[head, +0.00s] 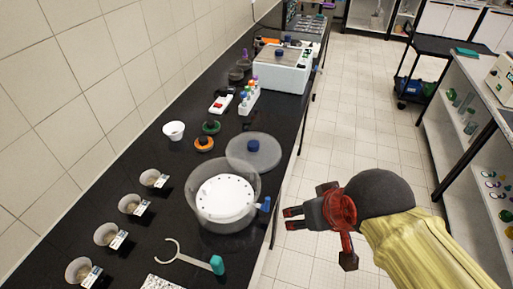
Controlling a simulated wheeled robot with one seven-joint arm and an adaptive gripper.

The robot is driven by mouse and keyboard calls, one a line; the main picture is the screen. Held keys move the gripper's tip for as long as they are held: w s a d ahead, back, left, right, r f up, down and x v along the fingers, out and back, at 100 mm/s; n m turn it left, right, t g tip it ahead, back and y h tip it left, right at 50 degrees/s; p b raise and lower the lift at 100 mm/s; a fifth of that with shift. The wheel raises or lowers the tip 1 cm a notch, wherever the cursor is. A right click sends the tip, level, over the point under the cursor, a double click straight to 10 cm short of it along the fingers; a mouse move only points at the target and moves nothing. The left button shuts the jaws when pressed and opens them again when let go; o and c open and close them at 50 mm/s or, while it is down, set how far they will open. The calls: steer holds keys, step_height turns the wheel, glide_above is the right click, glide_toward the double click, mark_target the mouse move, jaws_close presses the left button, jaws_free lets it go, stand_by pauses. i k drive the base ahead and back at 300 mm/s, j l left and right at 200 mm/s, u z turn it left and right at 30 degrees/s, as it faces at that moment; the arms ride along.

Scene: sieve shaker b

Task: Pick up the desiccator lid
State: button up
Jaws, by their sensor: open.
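The desiccator lid (267,157) is a clear round disc with a blue knob (253,146) at its middle. It lies on the black bench beside and partly behind the desiccator bowl (208,220), near the bench's right edge. The bowl is clear, with a white perforated plate (226,199) inside and a blue stopcock (264,204) on its right. My gripper (287,218) is open and empty. In the picture it is to the right of the bowl and below the lid, apart from the lid, with its fingers pointing left.
Several small beakers (107,235) line the left of the bench (195,262). Orange (203,144) and green (211,127) rings, a white bowl (174,131) and a white machine (283,77) stand farther back.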

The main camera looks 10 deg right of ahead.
mark_target(251, 151)
steer(key=i+l+u, duration=0.5)
steer(key=i+l, duration=0.15)
steer(key=l, duration=0.15)
steer(key=i+l+u, duration=0.3)
steer(key=l, duration=0.2)
